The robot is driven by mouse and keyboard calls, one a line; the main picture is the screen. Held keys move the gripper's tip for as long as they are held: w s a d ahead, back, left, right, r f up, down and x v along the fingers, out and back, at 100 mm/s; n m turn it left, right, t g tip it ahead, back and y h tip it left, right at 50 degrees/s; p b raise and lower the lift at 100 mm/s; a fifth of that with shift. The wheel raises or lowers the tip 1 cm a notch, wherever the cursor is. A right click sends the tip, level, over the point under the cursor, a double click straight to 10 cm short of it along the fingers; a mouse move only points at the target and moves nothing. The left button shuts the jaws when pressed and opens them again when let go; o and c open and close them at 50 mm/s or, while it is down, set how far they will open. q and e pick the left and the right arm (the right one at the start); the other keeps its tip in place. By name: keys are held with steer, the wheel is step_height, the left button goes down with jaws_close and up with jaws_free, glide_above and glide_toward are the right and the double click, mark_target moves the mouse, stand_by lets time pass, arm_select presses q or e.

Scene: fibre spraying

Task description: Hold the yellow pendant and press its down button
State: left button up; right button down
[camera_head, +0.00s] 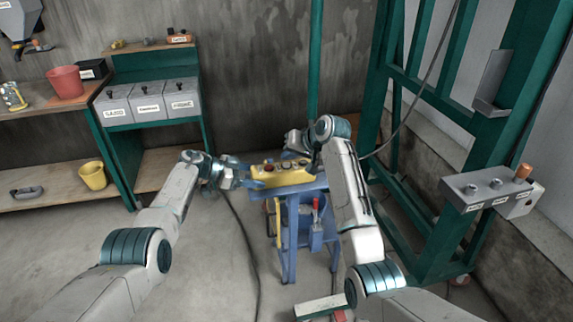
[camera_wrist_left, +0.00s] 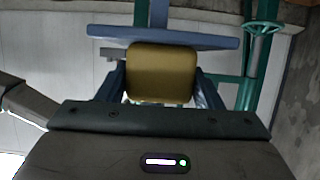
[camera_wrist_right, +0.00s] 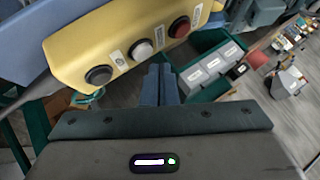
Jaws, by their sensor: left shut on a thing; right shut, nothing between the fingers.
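The yellow pendant (camera_head: 284,178) is above the top of a blue stand. My left gripper (camera_head: 250,176) is shut on its left end. In the left wrist view the pendant's end (camera_wrist_left: 162,72) sits between the two fingers. In the right wrist view the pendant (camera_wrist_right: 95,42) shows a black button (camera_wrist_right: 99,75), a white button (camera_wrist_right: 141,49) and a red button (camera_wrist_right: 180,27) in a row, with small labels I cannot read. My right gripper (camera_wrist_right: 159,70) is shut and empty, its tips close to the pendant's button side. I cannot tell whether they touch it.
The blue stand (camera_head: 290,240) holds red-handled items. A cable (camera_head: 245,235) runs over the floor. A green frame (camera_head: 445,250) with a grey control box (camera_head: 490,188) stands at the right. A green shelf with grey bins (camera_head: 150,103) stands at the back left.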

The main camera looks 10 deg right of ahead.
steer(key=shift+f, duration=0.1)
steer(key=shift+f, duration=0.3)
